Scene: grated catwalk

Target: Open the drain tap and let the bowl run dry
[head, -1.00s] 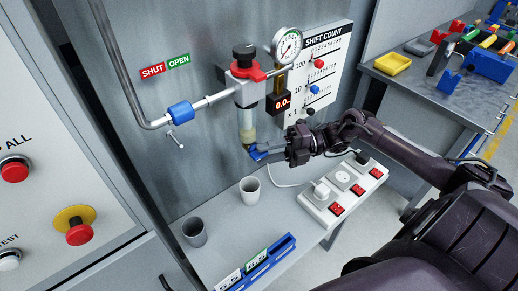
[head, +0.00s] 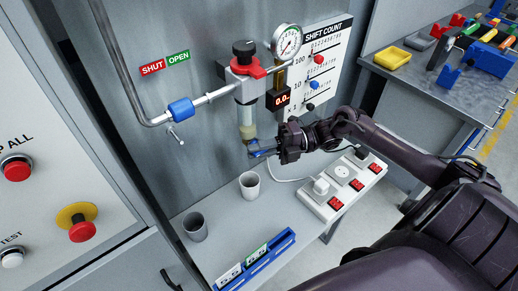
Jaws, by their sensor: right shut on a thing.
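A filter-regulator with a black knob and a red collar (head: 243,68) is mounted on the grey wall panel. Its clear bowl (head: 246,117) hangs below and shows yellowish liquid near the bottom. A blue drain tap (head: 261,149) sits at the foot of the bowl. My right gripper (head: 268,148) reaches in from the right and is shut on the blue tap; its fingers hide part of it. The tap's exact angle is hard to tell. My left gripper is not in view.
A white cup (head: 249,185) stands on the shelf below the tap, with a grey cup (head: 195,227) to its left. A power strip (head: 342,185) lies right, a blue card rack (head: 256,262) in front. A pressure gauge (head: 287,41) and red digital display (head: 279,99) are above.

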